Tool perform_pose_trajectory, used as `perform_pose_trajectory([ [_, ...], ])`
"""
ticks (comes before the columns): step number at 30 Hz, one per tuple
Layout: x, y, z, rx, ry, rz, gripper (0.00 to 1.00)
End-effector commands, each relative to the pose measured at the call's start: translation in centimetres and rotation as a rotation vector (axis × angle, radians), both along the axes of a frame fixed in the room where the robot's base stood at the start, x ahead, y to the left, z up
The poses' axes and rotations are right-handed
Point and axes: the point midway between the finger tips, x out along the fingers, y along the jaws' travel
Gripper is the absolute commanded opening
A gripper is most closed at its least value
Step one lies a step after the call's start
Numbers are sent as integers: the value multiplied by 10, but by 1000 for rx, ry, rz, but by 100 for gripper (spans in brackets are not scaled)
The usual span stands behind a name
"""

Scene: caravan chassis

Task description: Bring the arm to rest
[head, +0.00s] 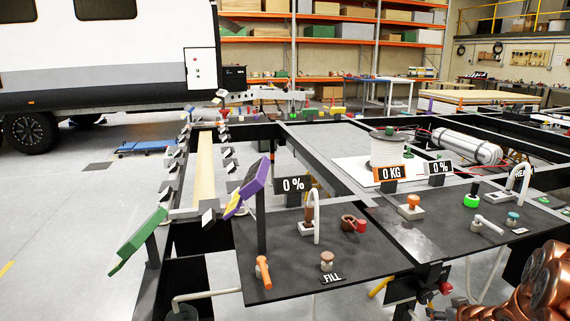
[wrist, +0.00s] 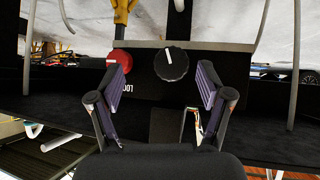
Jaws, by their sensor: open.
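My gripper (wrist: 162,92) is open and empty in the wrist view, its two dark padded fingers spread apart. A black round knob (wrist: 171,64) with a white mark lies in front of it, seen between the fingertips and nearer the right one. A red button (wrist: 120,60) shows just past the left fingertip. I see no finger touching either one, though the exact gap is hard to tell.
The black chassis panel (head: 299,265) carries an orange valve handle (head: 263,272), taps and signs. A red knob (head: 446,288) sits below its front edge, close to my arm. White pipes (head: 207,294) hang underneath. Open floor (head: 60,250) lies at the left, before a caravan (head: 100,65).

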Motion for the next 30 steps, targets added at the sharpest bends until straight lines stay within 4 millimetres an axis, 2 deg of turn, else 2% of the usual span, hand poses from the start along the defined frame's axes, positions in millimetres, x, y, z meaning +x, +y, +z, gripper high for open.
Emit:
perform_pose_trajectory([
  [1,-1,6,10,-23,31,-9,78],
  [5,-16,17,24,-67,135,-53,78],
  [14,-68,57,61,-120,360,-144,78],
  [23,-150,119,92,-105,591,-206,78],
  [30,-230,179,114,-56,779,-213,78],
])
